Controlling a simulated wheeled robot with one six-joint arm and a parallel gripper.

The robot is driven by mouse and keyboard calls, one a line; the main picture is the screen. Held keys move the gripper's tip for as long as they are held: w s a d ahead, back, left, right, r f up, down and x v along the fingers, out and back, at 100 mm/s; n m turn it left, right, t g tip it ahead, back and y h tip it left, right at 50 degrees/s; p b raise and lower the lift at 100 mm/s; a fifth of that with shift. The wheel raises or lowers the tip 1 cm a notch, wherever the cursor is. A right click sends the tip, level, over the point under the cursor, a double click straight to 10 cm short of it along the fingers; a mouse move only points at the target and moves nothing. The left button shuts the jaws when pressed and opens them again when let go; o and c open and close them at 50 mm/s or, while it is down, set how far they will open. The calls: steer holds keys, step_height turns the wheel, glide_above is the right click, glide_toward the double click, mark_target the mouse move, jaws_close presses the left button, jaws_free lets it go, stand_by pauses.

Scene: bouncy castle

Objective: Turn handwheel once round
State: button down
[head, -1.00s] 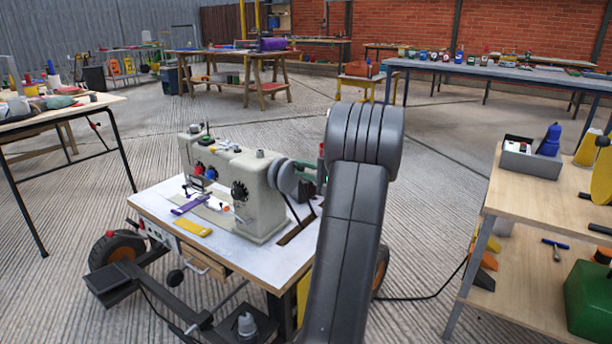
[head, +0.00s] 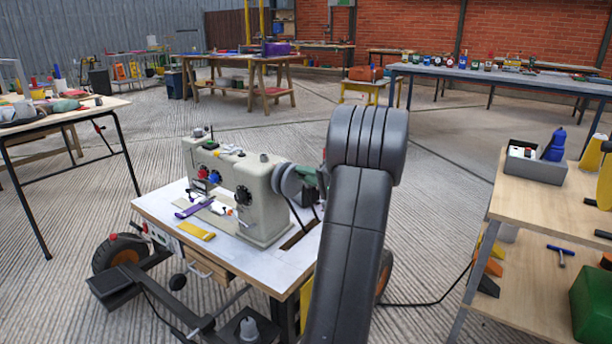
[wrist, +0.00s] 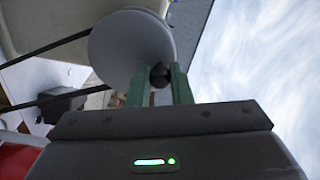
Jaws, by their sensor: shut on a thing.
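The sewing machine (head: 235,190) is cream and stands on a white-topped table. Its grey round handwheel (head: 287,181) sits at the machine's right end, partly hidden behind my gripper and arm in the head view. In the wrist view the handwheel (wrist: 130,45) is a pale disc with a small dark knob (wrist: 160,75) near its rim. My gripper (wrist: 160,85) has green fingers, shut on this dark knob from both sides. In the head view only a bit of green finger shows beside the wheel; my arm hides the rest.
Purple (head: 193,210) and yellow (head: 197,231) strips lie on the machine's table (head: 165,205). A dark belt runs from the wheel towards a slot in the tabletop. A wooden shelf bench (head: 510,205) stands at the right, and a table (head: 95,112) at the left. Open floor lies behind.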

steer(key=shift+f, duration=0.1)
steer(key=c, duration=1.3)
jaws_free()
steer(key=shift+s+d, duration=0.1)
steer(key=p+v, duration=0.3)
steer(key=v, duration=1)
steer(key=shift+d+p, duration=0.25)
steer(key=shift+p, duration=0.15)
steer(key=shift+s+a, duration=0.1)
steer(key=b+x, duration=0.3)
steer(key=x, duration=1)
steer(key=shift+w+a+b, duration=0.2)
steer(key=shift+a+b, duration=0.05)
steer(key=shift+b, duration=0.15)
